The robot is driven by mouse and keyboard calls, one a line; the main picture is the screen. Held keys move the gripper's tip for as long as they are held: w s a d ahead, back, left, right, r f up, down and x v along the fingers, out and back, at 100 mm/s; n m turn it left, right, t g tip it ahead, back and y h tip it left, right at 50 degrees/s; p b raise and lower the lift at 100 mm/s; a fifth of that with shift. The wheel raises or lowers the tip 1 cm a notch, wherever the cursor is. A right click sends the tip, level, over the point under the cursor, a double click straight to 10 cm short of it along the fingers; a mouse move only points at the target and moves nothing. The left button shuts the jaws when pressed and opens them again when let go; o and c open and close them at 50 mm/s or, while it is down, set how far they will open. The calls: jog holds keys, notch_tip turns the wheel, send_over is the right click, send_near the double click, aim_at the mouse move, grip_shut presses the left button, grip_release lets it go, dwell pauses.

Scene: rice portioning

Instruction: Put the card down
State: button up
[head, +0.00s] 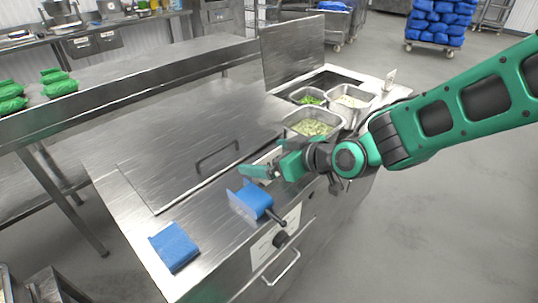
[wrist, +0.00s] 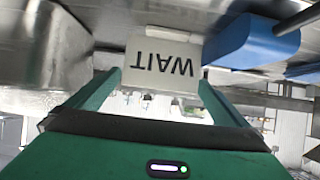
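The card (wrist: 162,62) is pale, with the word WAIT reading upside down in the wrist view. It spans the gap between the fingertips of my gripper (wrist: 160,84), which appears shut on its side edges. In the head view my gripper (head: 270,168) is over the front part of the steel counter, just right of the bar handle. There the card shows as a pale sliver (head: 268,156) behind the fingers, mostly hidden. I cannot tell whether its lower edge touches the counter.
A blue block-like tool with a dark handle (head: 249,201) lies just in front of my gripper, and beside the card in the wrist view (wrist: 245,42). A blue pad (head: 174,247) lies at the front left. Steel food pans (head: 312,124) are set in behind. The counter's left part (head: 135,205) is clear.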

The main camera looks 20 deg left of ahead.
jog(key=shift+d+r, duration=0.35)
jog(key=v, duration=1.1)
jog(key=shift+s, duration=0.2)
jog(key=shift+d, duration=0.1)
jog(key=w+d+f+m+h, duration=0.2)
jog(key=d+m+h, duration=0.2)
jog(key=d, duration=1.2)
jog(key=w+d+f+m+h, duration=0.2)
jog(key=d+f+m+h, duration=0.15)
jog(key=d, duration=1.15)
jog(key=s+d+m+g+h, duration=0.1)
jog(key=s+d+m+h, duration=0.35)
jog(key=d, duration=0.75)
jog(key=s+d+m+g, duration=0.2)
jog(key=s+d+m, duration=0.2)
jog(key=s, duration=0.4)
jog(key=s+d+r+m+g, duration=0.1)
jog(key=s+d+m, duration=0.3)
jog(key=s, duration=0.5)
jog(key=shift+s+d+g+y, duration=0.2)
jog(key=shift+d+g+y, duration=0.2)
jog(key=shift+d, duration=0.1)
